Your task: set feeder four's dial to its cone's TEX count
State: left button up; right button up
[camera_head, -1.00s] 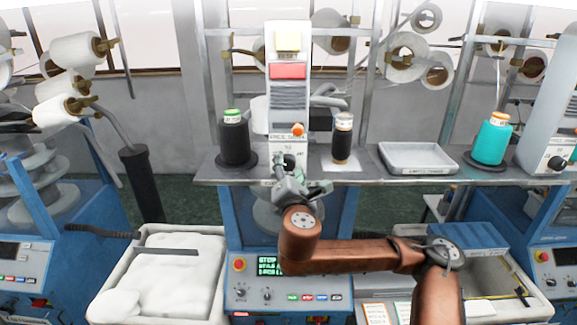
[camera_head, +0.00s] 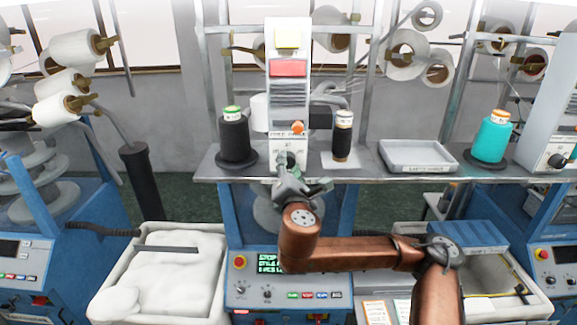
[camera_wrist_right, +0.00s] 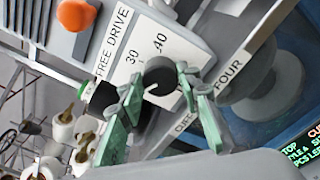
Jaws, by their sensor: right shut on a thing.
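The dial (camera_wrist_right: 160,75) is a round black knob with a white pointer line, on a white plate with 30 and 40 readable; other marks are covered. In the wrist view the pointer is toward the lower left, away from those numbers. My right gripper (camera_wrist_right: 162,84) has its green-padded fingers shut on the dial, one on each side. In the head view my right gripper (camera_head: 290,172) is at the foot of the grey feeder column (camera_head: 288,90), mostly covering the dial. Cones stand nearby: a black one with a green top (camera_head: 234,138) and a dark one with a pale top (camera_head: 342,140). Their TEX labels are unreadable. My left gripper is out of view.
An orange knob (camera_head: 297,128) sits just above the dial. A grey tray (camera_head: 418,157) and a teal cone (camera_head: 490,140) stand right on the shelf (camera_head: 370,174). Below are a blue machine panel (camera_head: 245,296) and a bin with white fabric (camera_head: 170,270).

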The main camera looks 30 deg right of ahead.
jog(key=shift+f, duration=0.1)
jog(key=m+b, duration=0.2)
jog(key=shift+f+m, duration=0.15)
jog(key=shift+m, duration=0.15)
jog(key=m+b, duration=0.2)
jog(key=shift+f+m, duration=0.1)
jog(key=shift+m, duration=0.3)
jog(key=m+b, duration=0.2)
jog(key=m, duration=0.1)
jog(key=shift+m+h, duration=0.3)
jog(key=shift+m+b, duration=0.75)
jog(key=shift+m, duration=0.75)
jog(key=o, duration=1.2)
jog(key=shift+c, duration=0.2)
